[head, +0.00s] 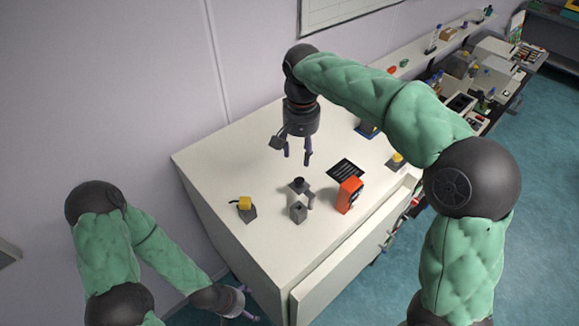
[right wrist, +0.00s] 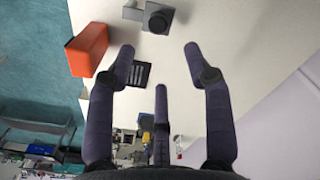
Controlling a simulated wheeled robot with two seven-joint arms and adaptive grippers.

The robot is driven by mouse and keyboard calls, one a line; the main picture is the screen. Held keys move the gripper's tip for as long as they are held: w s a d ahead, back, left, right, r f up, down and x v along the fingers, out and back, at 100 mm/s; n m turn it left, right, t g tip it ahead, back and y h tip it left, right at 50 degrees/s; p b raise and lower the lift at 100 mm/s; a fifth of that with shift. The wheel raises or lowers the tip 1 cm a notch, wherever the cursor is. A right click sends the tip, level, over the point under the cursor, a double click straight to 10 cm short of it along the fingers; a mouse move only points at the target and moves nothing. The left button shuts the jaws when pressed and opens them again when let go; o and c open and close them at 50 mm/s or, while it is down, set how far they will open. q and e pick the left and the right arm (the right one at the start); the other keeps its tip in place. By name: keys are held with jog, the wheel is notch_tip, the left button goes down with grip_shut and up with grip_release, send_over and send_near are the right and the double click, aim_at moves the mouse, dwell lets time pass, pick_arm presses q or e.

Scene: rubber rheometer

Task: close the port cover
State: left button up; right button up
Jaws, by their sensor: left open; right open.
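A small grey device with a round black top (head: 299,184) stands on the white bench; it also shows at the top of the right wrist view (right wrist: 157,18). A grey block (head: 298,212) stands just in front of it. I cannot tell which part is the port cover, or whether it is open. My right gripper (head: 298,157) is open and empty, pointing down above the bench, behind the device and apart from it. Its fingers show in the right wrist view (right wrist: 160,65). My left gripper (head: 242,315) is open, low beside the bench's left side, far from the device.
An orange box-shaped instrument (head: 348,195) stands right of the device. A black striped plate (head: 346,168) lies behind it. A yellow-topped item (head: 244,204) on a dark base is at left. Bare bench (head: 235,155) lies back left.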

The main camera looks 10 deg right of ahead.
aim_at(300, 179)
jog(key=f, duration=0.6)
jog(key=f+p, duration=0.1)
jog(key=f, duration=0.2)
jog(key=shift+s+d+f, duration=0.1)
jog(key=shift+s+f, duration=0.15)
jog(key=shift+f, duration=0.05)
jog(key=shift+w+f, duration=0.1)
jog(key=shift+f, duration=0.35)
grip_shut()
